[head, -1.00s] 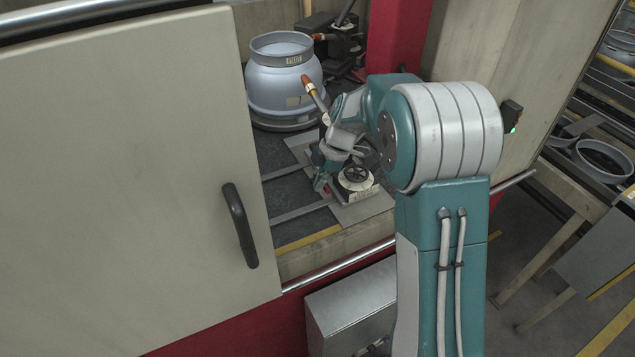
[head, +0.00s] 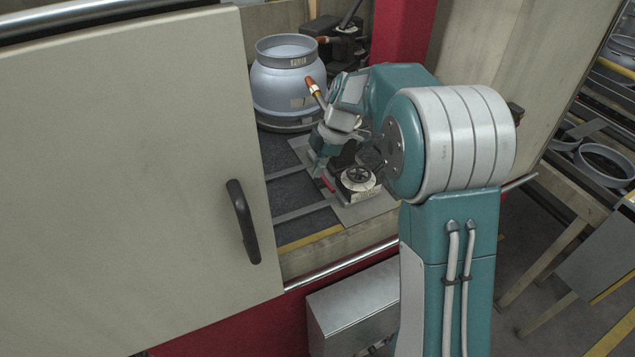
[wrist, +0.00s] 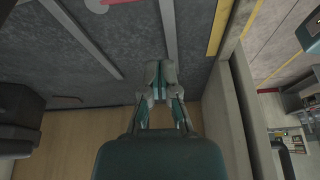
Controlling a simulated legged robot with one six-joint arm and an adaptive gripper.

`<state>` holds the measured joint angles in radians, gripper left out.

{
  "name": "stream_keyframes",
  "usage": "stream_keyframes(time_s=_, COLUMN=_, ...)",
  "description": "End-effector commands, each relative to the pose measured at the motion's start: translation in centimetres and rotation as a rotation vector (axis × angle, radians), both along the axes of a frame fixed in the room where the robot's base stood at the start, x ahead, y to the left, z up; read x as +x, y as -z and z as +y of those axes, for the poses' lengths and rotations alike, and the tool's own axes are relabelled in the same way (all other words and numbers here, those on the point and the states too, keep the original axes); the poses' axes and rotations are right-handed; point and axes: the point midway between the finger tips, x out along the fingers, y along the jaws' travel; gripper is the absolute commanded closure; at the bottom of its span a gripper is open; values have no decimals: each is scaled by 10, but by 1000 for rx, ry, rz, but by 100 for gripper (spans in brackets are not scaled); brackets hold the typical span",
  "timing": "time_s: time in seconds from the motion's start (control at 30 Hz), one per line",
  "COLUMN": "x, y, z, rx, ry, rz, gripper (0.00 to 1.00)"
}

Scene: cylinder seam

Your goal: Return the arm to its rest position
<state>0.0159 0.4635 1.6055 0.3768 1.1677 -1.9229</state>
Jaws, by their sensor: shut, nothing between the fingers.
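My arm (head: 450,140) reaches through the opening into the work cell. My gripper (head: 320,168) hangs above the cell floor, just left of a small unit with a round black dial (head: 358,178); its fingertips are small and partly unclear in the head view. In the wrist view the gripper's fingers (wrist: 158,92) meet at the tips, with nothing between them. A grey-blue vessel (head: 285,95) with a collar and label stands upright behind the gripper, apart from it. An orange-tipped torch nozzle (head: 315,88) points up beside the vessel's right side.
A large beige door (head: 120,170) with a black handle (head: 242,220) fills the left. A red post (head: 400,35) and pale wall panel border the opening at right. A metal rail (head: 335,271) runs along the front edge. A grey box (head: 355,310) sits below.

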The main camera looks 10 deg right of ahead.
Motion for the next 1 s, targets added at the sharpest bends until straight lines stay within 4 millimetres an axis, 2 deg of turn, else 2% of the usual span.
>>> stream_keyframes(time_s=0.03, x=2, y=-12, z=-4, rx=0, ry=2, rz=-5, gripper=100)
stream_keyframes(time_s=0.2, x=4, y=-37, z=-13, rx=1, ry=2, rz=-3, gripper=100)
stream_keyframes(time_s=0.57, x=1, y=-53, z=-17, rx=-6, ry=21, rz=-1, gripper=100)
stream_keyframes(time_s=0.67, x=-14, y=-67, z=-19, rx=-31, ry=107, rz=0, gripper=100)
stream_keyframes(time_s=0.8, x=-49, y=-93, z=-23, rx=-76, ry=319, rz=-3, gripper=100)
stream_keyframes(time_s=1.0, x=-103, y=-119, z=-29, rx=-114, ry=639, rz=-17, gripper=100)
